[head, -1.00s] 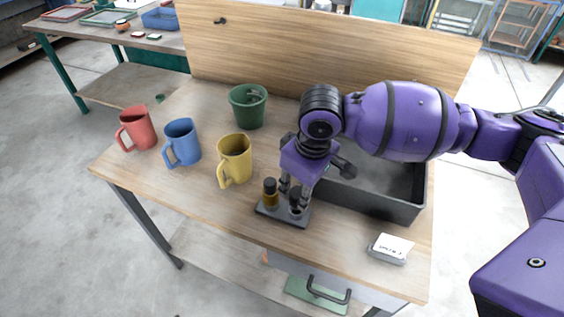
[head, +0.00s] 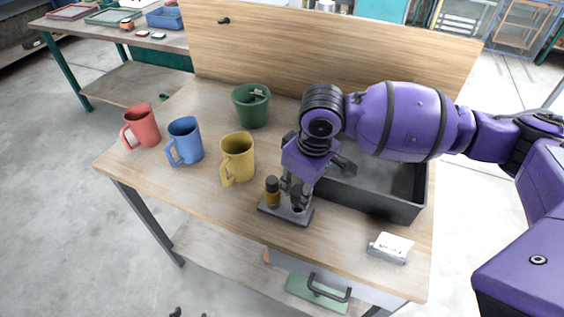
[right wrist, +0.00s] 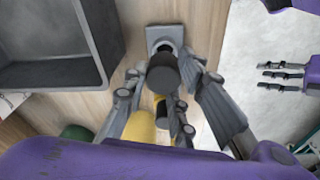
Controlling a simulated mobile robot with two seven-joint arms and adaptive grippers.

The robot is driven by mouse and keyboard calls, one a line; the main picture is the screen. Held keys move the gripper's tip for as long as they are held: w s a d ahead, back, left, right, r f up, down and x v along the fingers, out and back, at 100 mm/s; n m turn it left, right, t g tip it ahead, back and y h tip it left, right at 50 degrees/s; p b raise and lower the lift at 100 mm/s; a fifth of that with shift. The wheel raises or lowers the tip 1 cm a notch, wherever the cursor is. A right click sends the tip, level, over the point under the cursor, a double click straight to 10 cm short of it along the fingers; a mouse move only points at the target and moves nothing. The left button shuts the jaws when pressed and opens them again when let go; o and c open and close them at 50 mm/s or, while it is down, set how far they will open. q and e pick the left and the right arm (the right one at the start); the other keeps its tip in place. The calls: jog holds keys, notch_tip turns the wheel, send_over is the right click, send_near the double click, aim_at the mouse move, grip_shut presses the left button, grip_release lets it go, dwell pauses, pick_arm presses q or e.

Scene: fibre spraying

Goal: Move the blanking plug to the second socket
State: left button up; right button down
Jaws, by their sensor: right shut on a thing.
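The dark socket plate (head: 271,210) lies near the table's front edge. My right gripper (head: 297,195) points down over the plate's right part. In the right wrist view its fingers are shut on a dark cylinder, the blanking plug (right wrist: 163,75). Beyond the plug, the grey plate (right wrist: 165,32) shows part of a round socket. The fingers partly hide the plug's lower end; I cannot tell whether it is clear of the socket. My left gripper (right wrist: 281,75) shows in the right wrist view, fingers apart and empty.
A grey open bin (head: 385,207) stands just right of and behind the gripper. Yellow (head: 238,158), blue (head: 185,140) and red (head: 142,126) mugs and a green pot (head: 251,106) stand left and behind. A white-labelled box (head: 391,247) lies front right.

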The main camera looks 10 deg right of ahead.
aim_at(302, 191)
jog(key=shift+s+f, duration=0.1)
jog(key=shift+f, duration=1.6)
jog(key=c, duration=1.4)
grip_release()
jog(key=shift+o, duration=0.2)
jog(key=r, duration=0.4)
jog(key=s+r, duration=0.1)
jog(key=r, duration=0.7)
jog(key=shift+s+d, duration=0.15)
jog(key=shift+d, duration=0.25)
